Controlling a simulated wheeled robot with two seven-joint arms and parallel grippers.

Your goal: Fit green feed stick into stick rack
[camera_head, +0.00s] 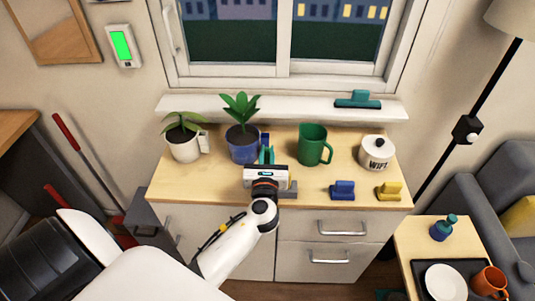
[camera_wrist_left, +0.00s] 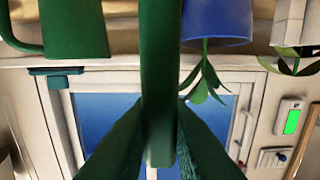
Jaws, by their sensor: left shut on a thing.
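My left gripper (camera_head: 266,157) is over the back middle of the wooden cabinet top, just right of the blue plant pot. In the left wrist view its green fingers (camera_wrist_left: 162,150) are closed on a long green stick (camera_wrist_left: 160,60), which runs up the middle of the picture. In the head view the stick cannot be told apart from the green fingers. I cannot tell for sure which thing is the stick rack. A small grey block-like holder (camera_head: 289,189) is partly hidden by the gripper, with a blue one (camera_head: 342,190) and a yellow one (camera_head: 389,191) to its right.
A blue potted plant (camera_head: 243,148) and a white potted plant (camera_head: 184,145) stand left of the gripper. A teal holder (camera_head: 358,99) sits on the windowsill. The cabinet's front right has free room between holders.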

